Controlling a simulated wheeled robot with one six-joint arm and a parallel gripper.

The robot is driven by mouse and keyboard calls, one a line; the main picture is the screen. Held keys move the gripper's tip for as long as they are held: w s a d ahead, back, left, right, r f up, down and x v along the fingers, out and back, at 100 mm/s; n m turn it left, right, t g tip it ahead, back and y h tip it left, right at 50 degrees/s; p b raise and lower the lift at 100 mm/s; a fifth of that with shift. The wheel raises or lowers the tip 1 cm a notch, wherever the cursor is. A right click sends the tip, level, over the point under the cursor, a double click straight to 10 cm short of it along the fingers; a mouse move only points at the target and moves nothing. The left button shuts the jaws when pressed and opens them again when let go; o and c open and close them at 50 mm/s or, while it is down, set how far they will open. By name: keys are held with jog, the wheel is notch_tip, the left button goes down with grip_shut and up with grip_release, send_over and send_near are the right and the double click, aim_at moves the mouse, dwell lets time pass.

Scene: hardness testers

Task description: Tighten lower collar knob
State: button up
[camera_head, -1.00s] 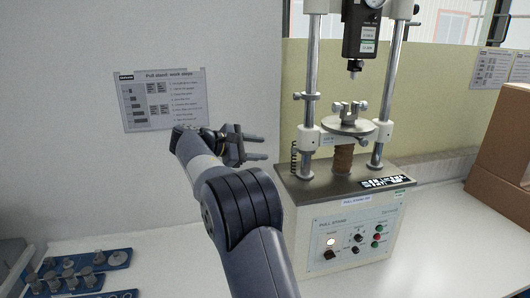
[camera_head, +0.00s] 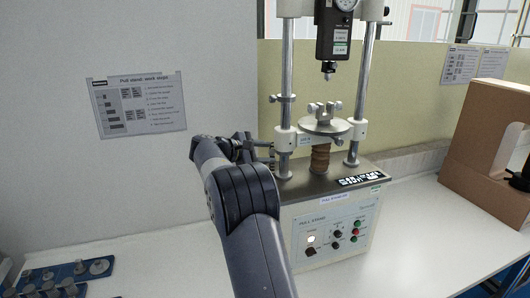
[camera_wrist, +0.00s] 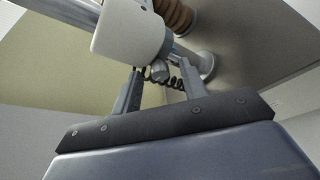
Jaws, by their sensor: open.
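The pull stand (camera_head: 335,235) has two upright columns. A small grey collar with a side knob (camera_head: 274,98) sits on the left column. Below it, a white collar (camera_head: 285,138) on the same column carries the crosshead; this white collar also looms large in the wrist view (camera_wrist: 130,30). My gripper (camera_head: 268,152) is open and empty, just left of the left column, beside and slightly below the white collar. In the wrist view, its fingers (camera_wrist: 158,76) point towards a small dark rounded part (camera_wrist: 160,71) under the collar. I cannot tell whether that is a knob or whether they touch it.
A black coiled cord (camera_wrist: 177,83) hangs close to the fingertips. A brown bellows (camera_head: 320,158) stands between the columns under a round table (camera_head: 324,126). A cardboard box (camera_head: 490,150) is at right, and a blue tray of fixtures (camera_head: 70,275) at lower left.

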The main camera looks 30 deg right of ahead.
grip_shut()
dwell(0.3)
jog(key=shift+f+b, duration=0.15)
jog(key=shift+b, duration=0.3)
